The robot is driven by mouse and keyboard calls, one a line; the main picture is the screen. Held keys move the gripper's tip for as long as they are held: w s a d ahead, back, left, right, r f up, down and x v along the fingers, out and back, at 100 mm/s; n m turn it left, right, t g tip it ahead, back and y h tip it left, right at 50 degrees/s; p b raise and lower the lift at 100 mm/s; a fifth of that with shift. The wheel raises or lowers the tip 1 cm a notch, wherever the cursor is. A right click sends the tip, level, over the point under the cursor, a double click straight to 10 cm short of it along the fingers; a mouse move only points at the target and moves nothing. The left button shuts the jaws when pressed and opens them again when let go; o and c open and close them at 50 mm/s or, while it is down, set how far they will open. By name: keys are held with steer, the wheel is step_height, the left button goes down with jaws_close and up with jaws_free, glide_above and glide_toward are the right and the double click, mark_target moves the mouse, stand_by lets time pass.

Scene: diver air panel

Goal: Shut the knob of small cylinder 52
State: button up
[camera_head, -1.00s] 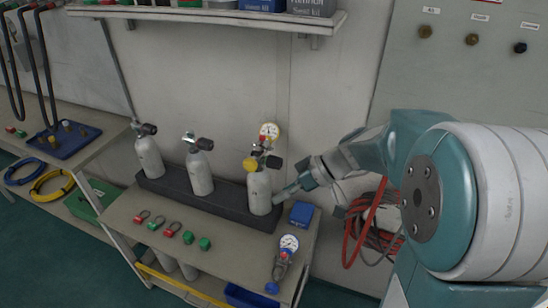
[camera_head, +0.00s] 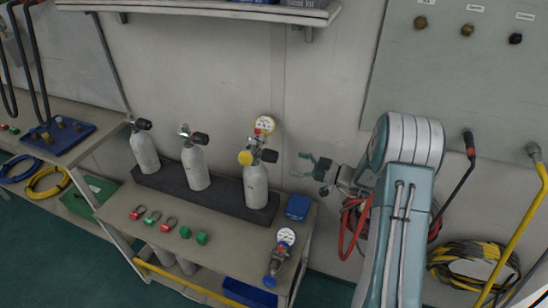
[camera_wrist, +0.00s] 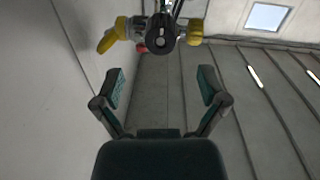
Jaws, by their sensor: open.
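Three grey small cylinders stand upright in a dark rack (camera_head: 160,181): left (camera_head: 145,152), middle (camera_head: 195,168) and right (camera_head: 256,186). Their numbers are too small to read, so I cannot tell which is 52. Each has a black knob on its valve; the right one's knob (camera_head: 269,156) faces right, and a yellow knob (camera_head: 245,158) and a gauge (camera_head: 264,125) are there too. My gripper (camera_head: 309,166) is open and empty, right of the right cylinder's valve and apart from it. In the wrist view, a valve with a round black end (camera_wrist: 160,35) lies beyond my open fingers (camera_wrist: 162,84).
The bench (camera_head: 117,208) holds red and green shackle-like fittings, a blue box (camera_head: 298,207) and a loose gauge (camera_head: 286,237). A shelf (camera_head: 200,12) overhangs at the back. Red hoses (camera_head: 352,225) hang by my arm. The wall behind my gripper is bare.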

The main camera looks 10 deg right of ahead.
mark_target(277, 158)
steer(key=x, duration=0.7)
steer(key=shift+w+a, duration=0.2)
steer(key=shift+a, duration=0.1)
steer(key=c, duration=1.2)
